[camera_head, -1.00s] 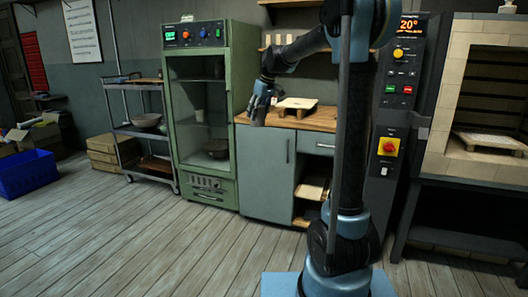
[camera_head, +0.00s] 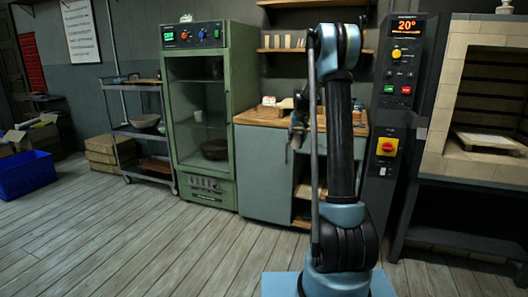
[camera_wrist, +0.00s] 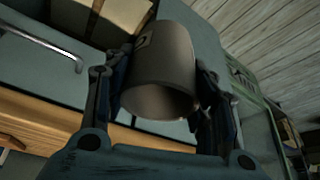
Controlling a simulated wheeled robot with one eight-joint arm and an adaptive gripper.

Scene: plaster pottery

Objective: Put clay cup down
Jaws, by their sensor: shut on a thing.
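A grey-brown clay cup (camera_wrist: 160,70) is between the two fingers of my gripper (camera_wrist: 165,85) in the wrist view, its round mouth turned toward the camera. The fingers press on it from both sides. In the head view my gripper (camera_head: 297,130) is small and partly hidden behind my arm, near the front of the wooden counter top (camera_head: 262,116). I cannot make out the cup in the head view.
A green glass-door cabinet (camera_head: 203,110) stands left of the grey counter cabinet (camera_head: 262,175). A kiln (camera_head: 480,100) with a control column stands on the right. A metal rack (camera_head: 140,130) is at the left. The plank floor in front is clear.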

